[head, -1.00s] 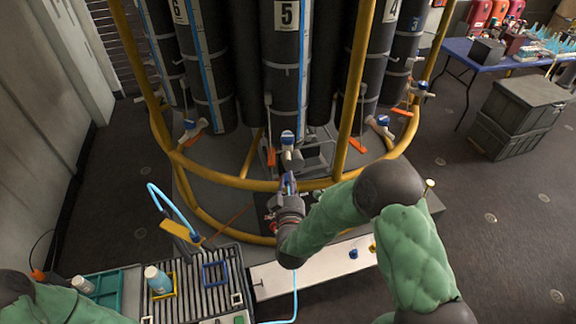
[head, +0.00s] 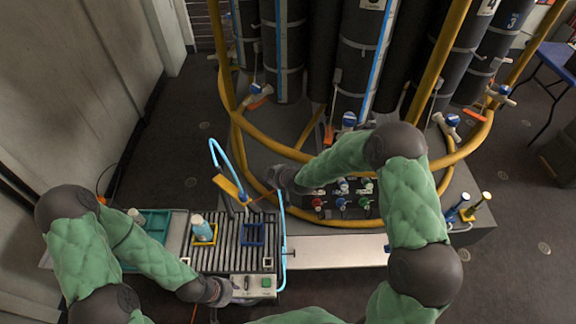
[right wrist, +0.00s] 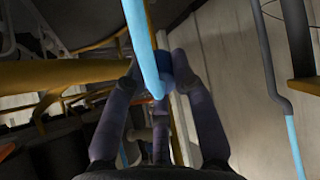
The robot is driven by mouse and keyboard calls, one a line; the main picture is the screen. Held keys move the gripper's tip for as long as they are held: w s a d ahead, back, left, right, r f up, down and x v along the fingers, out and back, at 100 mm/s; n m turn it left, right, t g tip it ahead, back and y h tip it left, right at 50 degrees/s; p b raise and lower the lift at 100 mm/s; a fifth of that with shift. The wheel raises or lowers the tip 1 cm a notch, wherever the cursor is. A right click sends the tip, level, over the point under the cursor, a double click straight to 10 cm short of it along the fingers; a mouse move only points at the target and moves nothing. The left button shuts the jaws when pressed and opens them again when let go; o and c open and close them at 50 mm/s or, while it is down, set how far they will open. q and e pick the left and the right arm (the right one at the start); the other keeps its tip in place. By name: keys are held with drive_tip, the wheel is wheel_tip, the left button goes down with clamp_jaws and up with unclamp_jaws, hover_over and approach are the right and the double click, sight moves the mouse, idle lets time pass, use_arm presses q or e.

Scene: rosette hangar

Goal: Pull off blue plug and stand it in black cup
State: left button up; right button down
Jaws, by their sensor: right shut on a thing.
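My right gripper (right wrist: 170,75) is shut on a dark blue piece (right wrist: 182,68), which looks like the blue plug. A light blue hose (right wrist: 140,45) crosses in front of the fingers; I cannot tell whether it is joined to the piece. In the head view my right gripper (head: 272,178) is left of a panel (head: 325,190) with red, blue, green and white fittings, and its fingers are small and partly hidden. My left gripper (head: 222,292) is beside a grey control box (head: 255,288); its finger opening is not clear. I cannot make out a black cup.
Yellow rails (head: 300,155) surround dark cylinders. A white board (head: 335,252) lies clear in front.

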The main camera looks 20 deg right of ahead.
drive_tip(key=s+f+n+g+h, duration=0.1)
drive_tip(key=f+n+g, duration=0.2)
drive_tip(key=f, duration=0.1)
drive_tip(key=s+a+f+n+g+h+p, duration=0.1)
drive_tip(key=s+f+n+g, duration=0.1)
drive_tip(key=f+n+g, duration=0.1)
drive_tip(key=s+a+f+n+g+h, duration=0.1)
drive_tip(key=f+n+g, duration=0.2)
drive_tip(key=f, duration=0.3)
drive_tip(key=shift+s+a, duration=0.15)
drive_tip(key=shift+s, duration=0.2)
drive_tip(key=shift+f+h, duration=0.25)
drive_tip(key=shift+h, duration=0.05)
drive_tip(key=shift+f+b, duration=0.8)
drive_tip(key=shift+f, duration=0.9)
drive_tip(key=shift+f+b, duration=0.3)
drive_tip(key=shift+b, duration=0.15)
drive_tip(key=shift+f+b, duration=0.5)
drive_tip(key=shift+f, duration=0.1)
